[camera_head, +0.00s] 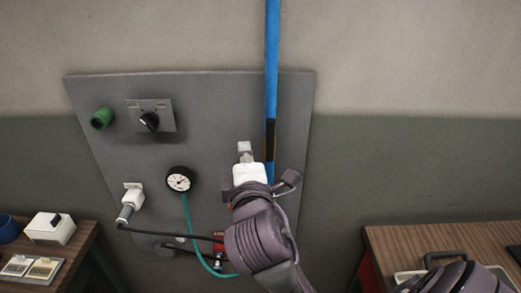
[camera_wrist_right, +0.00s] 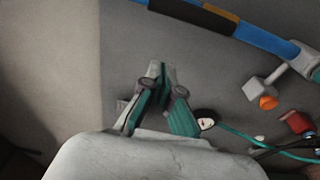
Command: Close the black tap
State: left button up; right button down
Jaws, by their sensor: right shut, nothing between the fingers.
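A black knob with a pointed handle (camera_head: 150,122) sits on a grey plate at the upper left of the wall panel; it is the clearest black tap-like part. My right gripper (camera_head: 244,150) is shut and empty in front of the panel, right of the knob and beside the blue pipe. In the right wrist view its fingers (camera_wrist_right: 160,72) meet at the tips with nothing between them. A pale edge behind the fingers there may be the knob's plate, mostly hidden. My left gripper is not in view.
The grey panel (camera_head: 215,100) carries a green button (camera_head: 102,117), a gauge (camera_head: 180,180), a white fitting (camera_head: 131,201) and a red part (camera_head: 218,240). A blue pipe (camera_head: 272,50) runs vertically. An orange knob (camera_wrist_right: 268,103) shows beyond the fingers. Wooden tables flank the panel.

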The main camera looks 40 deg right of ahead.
aim_at(270, 141)
jog(key=p+x, duration=0.2)
jog(key=x, duration=0.5)
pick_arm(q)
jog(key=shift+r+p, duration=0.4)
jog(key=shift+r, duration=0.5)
pick_arm(e)
jog(key=s+d, duration=0.2)
jog(key=s, duration=0.1)
jog(key=shift+s+d, duration=0.1)
jog(key=shift+d, duration=0.3)
